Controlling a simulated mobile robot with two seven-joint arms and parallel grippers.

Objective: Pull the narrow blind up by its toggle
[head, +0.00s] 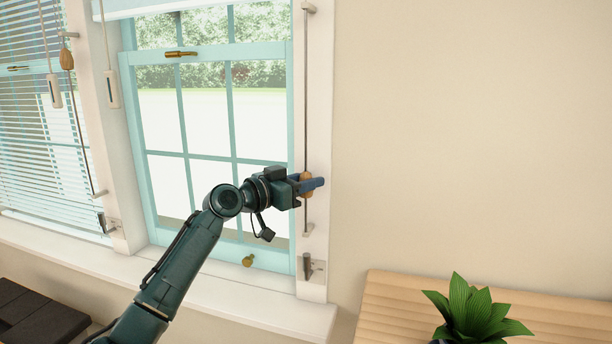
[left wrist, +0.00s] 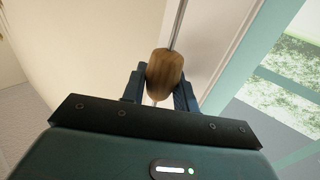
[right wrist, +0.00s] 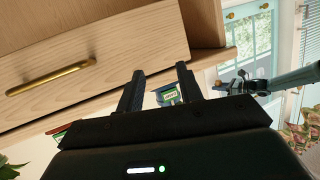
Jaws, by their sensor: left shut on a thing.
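My left gripper (head: 308,185) is shut on a wooden toggle (left wrist: 165,68), which is threaded on a thin upright rod (head: 306,90) on the white trim right of the teal window. In the left wrist view the toggle sits between both fingers. It is in the lower part of the rod, a little above the bottom bracket (head: 308,230). A white blind (head: 150,7) shows as a strip across the top of this window. A slatted blind (head: 45,150) hangs down over the left window, with another wooden toggle (head: 66,60) high on its rod. My right gripper (right wrist: 160,85) is open and empty.
A white sill (head: 220,300) runs below the windows. A slatted wooden surface (head: 400,300) and a green plant (head: 472,310) are at lower right. Small metal hooks (head: 309,267) are on the trim. In the right wrist view a wooden drawer (right wrist: 90,70) is close to my right gripper.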

